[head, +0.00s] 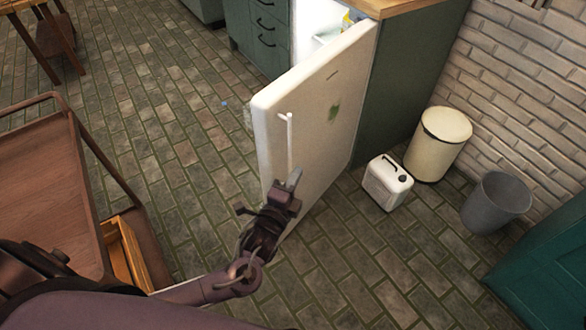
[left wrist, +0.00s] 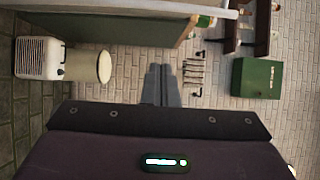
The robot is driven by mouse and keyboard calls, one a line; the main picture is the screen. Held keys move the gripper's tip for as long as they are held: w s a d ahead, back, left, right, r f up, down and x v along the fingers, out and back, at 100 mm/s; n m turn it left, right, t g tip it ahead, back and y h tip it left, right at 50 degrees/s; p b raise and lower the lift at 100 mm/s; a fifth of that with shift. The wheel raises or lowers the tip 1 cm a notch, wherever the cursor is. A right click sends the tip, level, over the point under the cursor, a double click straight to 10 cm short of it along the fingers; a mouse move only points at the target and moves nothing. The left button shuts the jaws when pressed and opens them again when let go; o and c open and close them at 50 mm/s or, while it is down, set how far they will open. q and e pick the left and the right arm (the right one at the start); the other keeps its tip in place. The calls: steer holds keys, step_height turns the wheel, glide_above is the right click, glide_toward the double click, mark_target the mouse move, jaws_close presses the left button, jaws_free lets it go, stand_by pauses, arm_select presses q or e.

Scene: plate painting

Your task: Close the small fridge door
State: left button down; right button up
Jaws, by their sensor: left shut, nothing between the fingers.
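The small fridge's white door (head: 325,110) stands wide open in the head view, swung out from the green cabinet. A thin white upright handle (head: 289,145) is on its outer face. My left gripper (head: 293,180) is shut and empty, in front of the door's outer face near the handle's lower end in the picture. I cannot tell whether it touches the door. In the left wrist view the shut fingers (left wrist: 161,84) point toward the brick wall, with a pale edge that may be the door (left wrist: 140,12) at the top. My right gripper is not in view.
A brown cart (head: 50,215) is at left. Brick floor (head: 185,130) between cart and door is clear.

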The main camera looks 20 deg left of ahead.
arm_select(q)
steer(key=w+a, duration=0.3)
steer(key=w, duration=0.5)
steer(key=shift+w, duration=0.2)
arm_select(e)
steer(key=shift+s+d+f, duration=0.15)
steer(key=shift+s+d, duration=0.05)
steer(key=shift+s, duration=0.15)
arm_select(q)
steer(key=shift+a+f, duration=0.1)
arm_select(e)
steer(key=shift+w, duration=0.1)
